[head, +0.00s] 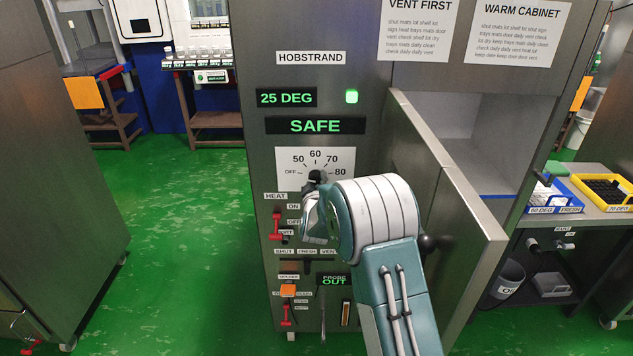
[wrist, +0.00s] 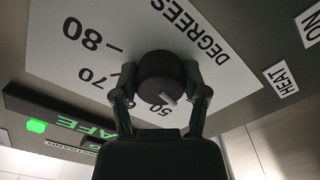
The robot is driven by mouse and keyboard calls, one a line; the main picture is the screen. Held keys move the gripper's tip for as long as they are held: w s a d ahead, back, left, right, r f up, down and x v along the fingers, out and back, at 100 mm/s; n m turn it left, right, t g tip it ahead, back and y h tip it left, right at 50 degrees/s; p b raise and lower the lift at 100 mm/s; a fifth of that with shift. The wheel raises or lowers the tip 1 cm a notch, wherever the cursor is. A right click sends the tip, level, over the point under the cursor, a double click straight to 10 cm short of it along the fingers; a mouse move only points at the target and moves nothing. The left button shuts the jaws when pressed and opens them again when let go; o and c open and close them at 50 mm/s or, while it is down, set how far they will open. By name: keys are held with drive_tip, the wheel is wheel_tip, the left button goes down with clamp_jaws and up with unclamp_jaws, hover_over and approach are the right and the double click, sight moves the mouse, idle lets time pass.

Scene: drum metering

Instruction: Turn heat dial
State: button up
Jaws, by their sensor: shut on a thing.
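The heat dial is a round black knob (wrist: 160,74) on a white scale plate (head: 330,158) marked OFF, 50, 60, 70, 80. In the wrist view, my gripper (wrist: 160,88) has one finger on each side of the knob and is shut on it. A white mark on the knob lies beside the number 50; the 60 and OFF are hidden in this view. In the head view, my gripper (head: 315,190) is at the lower part of the plate, and my wrist covers much of it.
The displays above read 25 DEG (head: 286,97) and SAFE (head: 315,125), with a lit green lamp (head: 351,96). A red-handled HEAT switch (head: 277,224) is lower left. The cabinet door (head: 455,215) stands open just right of my arm. Green floor is clear at left.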

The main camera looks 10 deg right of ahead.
drive_tip(key=m, duration=0.4)
drive_tip(key=shift+a, duration=0.15)
drive_tip(key=m, duration=0.4)
drive_tip(key=shift+f, duration=0.1)
drive_tip(key=m, duration=0.3)
drive_tip(key=shift+a, duration=0.1)
drive_tip(key=shift+m, duration=2.1)
drive_tip(key=o, duration=1.1)
drive_tip(key=shift+w, duration=0.1)
drive_tip(key=shift+o, duration=0.2)
